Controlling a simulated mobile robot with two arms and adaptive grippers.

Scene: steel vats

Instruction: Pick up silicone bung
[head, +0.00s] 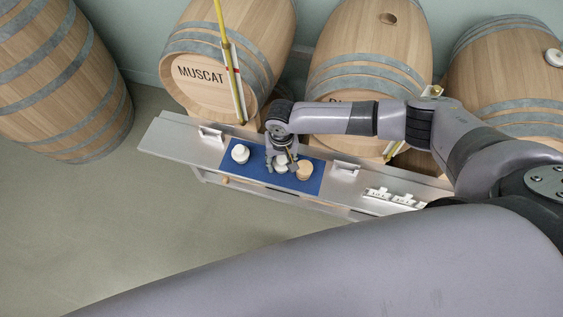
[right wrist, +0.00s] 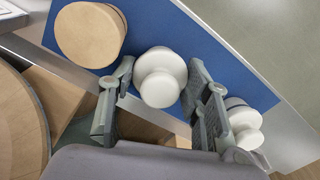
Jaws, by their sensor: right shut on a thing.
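A white bung (head: 281,168) with a rounded knob and wider base stands in the middle of a blue mat (head: 258,176) on a narrow steel bench. My right gripper (head: 282,163) reaches down over it, with one finger on each side, shut on it. In the right wrist view the bung (right wrist: 160,78) sits between the fingertips of my right gripper (right wrist: 161,72). A second white bung (head: 240,154) stands on the left part of the mat. A tan, cork-like bung (head: 304,171) stands close on the right. My left gripper is out of view.
The steel bench (head: 172,140) carries small brackets (head: 212,134) and white labelled pieces (head: 390,197) to the right. Wooden barrels, one marked MUSCAT (head: 205,80), stand close behind it. Yellow-topped poles lean there. Open floor (head: 110,220) lies in front.

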